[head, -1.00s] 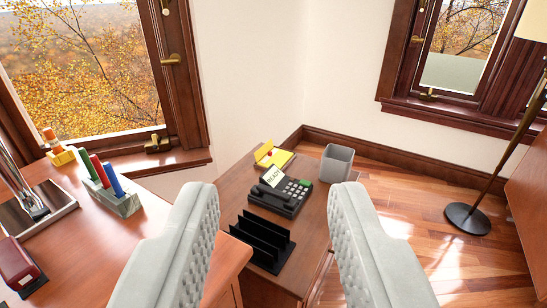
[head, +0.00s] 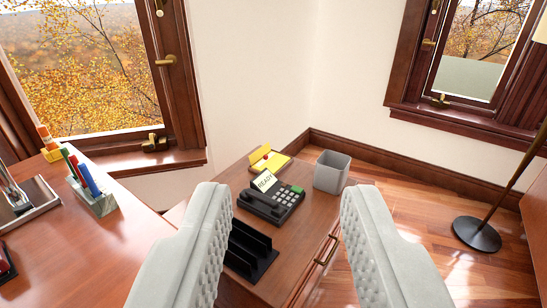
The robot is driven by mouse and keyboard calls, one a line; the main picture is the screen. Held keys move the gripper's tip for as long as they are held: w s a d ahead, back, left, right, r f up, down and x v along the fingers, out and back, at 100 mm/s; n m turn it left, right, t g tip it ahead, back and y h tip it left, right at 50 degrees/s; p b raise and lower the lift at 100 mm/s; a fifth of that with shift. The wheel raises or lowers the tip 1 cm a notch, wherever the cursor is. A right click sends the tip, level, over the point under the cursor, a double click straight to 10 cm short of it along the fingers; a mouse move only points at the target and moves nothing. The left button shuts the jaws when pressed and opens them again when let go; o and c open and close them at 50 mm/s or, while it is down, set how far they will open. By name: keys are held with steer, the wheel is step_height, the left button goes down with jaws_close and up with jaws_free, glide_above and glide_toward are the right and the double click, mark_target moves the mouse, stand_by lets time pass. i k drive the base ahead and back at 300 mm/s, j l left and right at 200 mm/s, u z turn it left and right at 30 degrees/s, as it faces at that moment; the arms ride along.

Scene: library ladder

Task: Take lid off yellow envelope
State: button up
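The yellow envelope (head: 269,161) lies at the far end of the lower wooden desk, behind the telephone. Its raised yellow flap shows a small reddish spot. I cannot make out a separate lid at this size. My gripper (head: 285,200) is open, with its two pale grey padded fingers wide apart in the foreground. Nothing is between the fingertips. The envelope is well beyond the fingers and apart from them.
A black telephone (head: 270,205) with a "READY" card stands in front of the envelope. A black rack (head: 248,252) is nearer. A grey bin (head: 332,171) stands right of the envelope. The higher desk (head: 110,250) at left holds a marker holder (head: 94,200). A lamp base (head: 477,234) stands on the floor.

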mark_target(266, 157)
steer(key=i+l+u, duration=0.25)
steer(key=l, duration=0.35)
steer(key=i+l+u, duration=0.1)
steer(key=l+u, duration=0.15)
steer(key=l, duration=0.3)
steer(key=i+l+u, duration=0.1)
steer(key=l+u, duration=0.15)
steer(key=l, duration=0.4)
steer(key=l+u, duration=0.25)
steer(key=l, duration=0.4)
steer(key=i+l+u, duration=0.3)
steer(key=l, duration=0.35)
steer(key=i+l+u, duration=0.1)
steer(key=i+l, duration=0.15)
steer(key=i+l+u, duration=0.15)
steer(key=l, duration=0.3)
steer(key=i+l+u, duration=0.15)
steer(key=l, duration=0.25)
steer(key=i+l+u, duration=0.15)
steer(key=l, duration=0.25)
steer(key=i+l, duration=0.15)
steer(key=l, duration=0.25)
steer(key=j+u, duration=0.05)
